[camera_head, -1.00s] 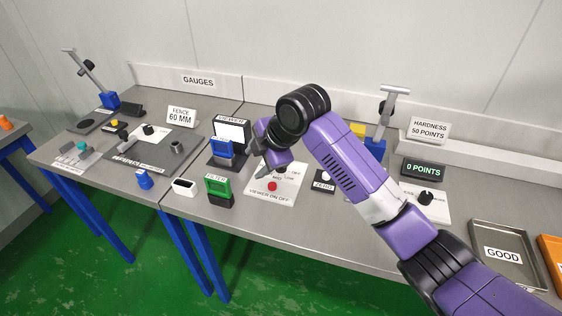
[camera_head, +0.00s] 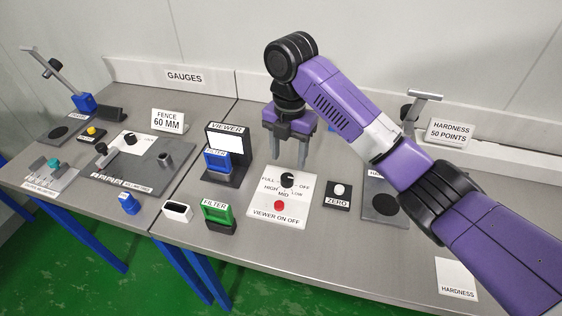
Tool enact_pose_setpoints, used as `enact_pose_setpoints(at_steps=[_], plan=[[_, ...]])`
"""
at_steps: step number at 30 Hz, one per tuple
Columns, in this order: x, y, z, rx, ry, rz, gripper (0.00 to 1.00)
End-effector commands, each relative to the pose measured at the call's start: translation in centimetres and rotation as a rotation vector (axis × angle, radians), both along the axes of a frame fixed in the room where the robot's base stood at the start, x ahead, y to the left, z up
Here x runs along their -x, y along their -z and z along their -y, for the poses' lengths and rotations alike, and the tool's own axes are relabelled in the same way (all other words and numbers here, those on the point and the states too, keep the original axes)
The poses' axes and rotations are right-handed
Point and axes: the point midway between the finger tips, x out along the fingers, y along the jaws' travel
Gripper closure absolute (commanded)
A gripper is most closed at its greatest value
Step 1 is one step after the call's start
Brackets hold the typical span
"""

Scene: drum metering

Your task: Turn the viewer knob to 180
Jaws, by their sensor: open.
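The viewer knob (camera_head: 287,180) is a black dial with a light pointer mark. It stands on a white panel (camera_head: 265,205) printed FULL, HIGH, MID, LOW and OFF, with a red button (camera_head: 279,206) and the label VIEWER ON OFF. The exact angle of its pointer is too small to tell. My gripper (camera_head: 290,162) points down with its grey fingers apart and empty. In the picture it is just above and behind the knob, not around it. The viewer (camera_head: 226,137) stands left of the panel, with a white screen and a blue filter (camera_head: 218,161) in front.
A green filter (camera_head: 217,213) and a white-topped block (camera_head: 177,211) stand at the front left. A ZERO button block (camera_head: 337,200) is right of the panel. A hardness stand (camera_head: 421,100) is partly behind my arm. Bare tabletop lies in front of the panel.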

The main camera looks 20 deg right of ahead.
Motion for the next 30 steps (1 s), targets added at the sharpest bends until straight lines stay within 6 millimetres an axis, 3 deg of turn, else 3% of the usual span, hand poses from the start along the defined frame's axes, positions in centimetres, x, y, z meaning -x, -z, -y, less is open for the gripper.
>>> enact_pose_setpoints(at_steps=[18,29,30], plan=[[0.1,7.2,0.0,0.000,-0.002,-0.003,0.46],[0.1,7.8,0.0,0.001,-0.003,-0.002,0.46],[0.1,7.8,0.0,0.001,-0.003,-0.002,0.52]])
